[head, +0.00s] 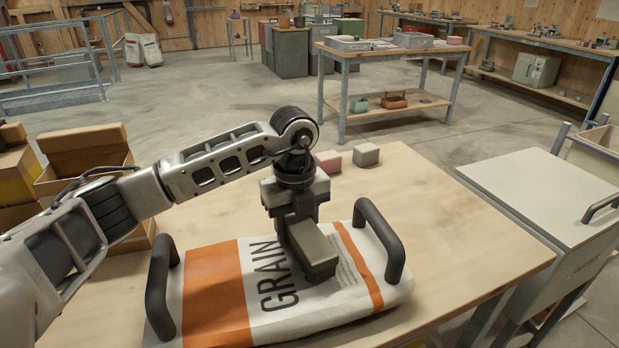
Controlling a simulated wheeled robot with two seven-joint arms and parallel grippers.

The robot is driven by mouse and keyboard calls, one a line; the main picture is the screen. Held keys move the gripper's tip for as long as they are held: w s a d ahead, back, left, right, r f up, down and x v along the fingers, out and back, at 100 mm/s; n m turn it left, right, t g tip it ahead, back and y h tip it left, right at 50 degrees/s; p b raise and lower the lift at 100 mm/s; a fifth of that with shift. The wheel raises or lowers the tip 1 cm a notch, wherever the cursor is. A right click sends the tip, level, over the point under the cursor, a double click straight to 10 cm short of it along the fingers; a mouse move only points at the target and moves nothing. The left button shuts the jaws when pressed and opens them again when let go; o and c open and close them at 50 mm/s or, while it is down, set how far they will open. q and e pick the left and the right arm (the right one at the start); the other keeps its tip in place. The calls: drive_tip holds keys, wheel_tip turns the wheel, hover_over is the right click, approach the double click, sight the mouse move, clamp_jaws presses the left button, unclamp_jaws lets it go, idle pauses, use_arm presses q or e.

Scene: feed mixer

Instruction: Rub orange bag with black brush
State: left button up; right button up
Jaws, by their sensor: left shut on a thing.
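The orange bag (215,288) is a white sack with orange bands and the word GRAIN. It lies flat on the wooden table in the head view. My left gripper (298,222) is above the bag's middle, shut on the black brush (318,268), a block with a grey top and dark lower edge. The brush is at the bag's surface over the print; its underside is hidden, so I cannot tell whether it touches. My right gripper is not in view.
Black curved handles rise at the bag's left (160,292) and right (382,240). A pink block (328,161) and a grey block (366,154) lie behind on the table (450,235). Cardboard boxes (85,160) stand left; a pale cabinet (545,195) stands right. The table's right side is clear.

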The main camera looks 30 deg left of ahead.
use_arm(q)
drive_tip(key=shift+w+d, duration=0.5)
drive_tip(key=shift+d, duration=0.15)
wheel_tip(320, 180, up, 5)
drive_tip(key=p, duration=0.3)
drive_tip(key=shift+r+p, duration=1.4)
drive_tip(key=shift+r, duration=0.2)
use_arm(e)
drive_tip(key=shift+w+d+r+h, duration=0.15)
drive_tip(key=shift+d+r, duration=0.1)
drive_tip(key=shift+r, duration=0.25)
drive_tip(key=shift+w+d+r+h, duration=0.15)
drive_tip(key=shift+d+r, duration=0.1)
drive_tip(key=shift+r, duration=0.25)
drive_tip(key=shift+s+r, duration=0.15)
